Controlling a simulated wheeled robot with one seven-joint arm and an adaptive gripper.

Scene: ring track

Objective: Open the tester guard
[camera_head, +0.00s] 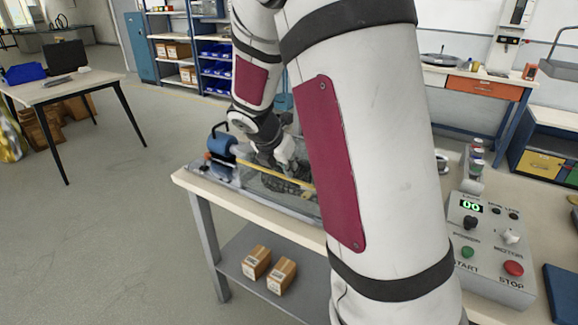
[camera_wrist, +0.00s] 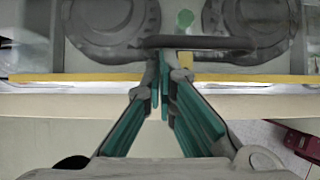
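The tester guard (camera_head: 255,181) is a clear cover with a yellow front edge on the tester at the bench's left end. In the wrist view its yellow edge (camera_wrist: 75,77) runs straight across, and a dark handle bar (camera_wrist: 225,43) lies just beyond it. My gripper (camera_wrist: 165,72) has its teal-padded fingers drawn together, with only a narrow gap, at the yellow edge near the handle's left end. I see nothing clearly held, and whether the tips touch the handle is unclear. In the head view my arm hides much of the guard, and the gripper is small there.
A control box (camera_head: 490,245) with a lit display, knobs and start and stop buttons stands at the right of the bench. Two cartons (camera_head: 268,268) sit on the shelf below. A dark red object (camera_wrist: 298,143) shows at the wrist view's lower right. Open floor lies left.

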